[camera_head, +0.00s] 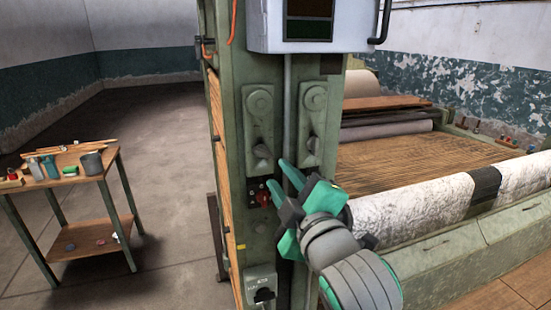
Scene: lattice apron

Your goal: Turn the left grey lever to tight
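The left grey lever (262,151) is a small dark grey handle low on a green plate on the machine's upright post. A round disc (260,104) sits above it on the same plate. A matching right grey lever (314,143) is on the plate beside it. Any tight marking is too small to read. My gripper (277,178) has green fingers spread apart with nothing seen between them. In the picture its fingertips are just below and right of the left lever; I cannot tell whether they touch the post.
A red switch (263,197) sits below the left lever, close to the lower finger. A grey box with a black knob (264,294) is lower on the post. A white cabinet (309,25) overhangs above. A fabric roll (420,208) lies right; a side table (69,183) stands left.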

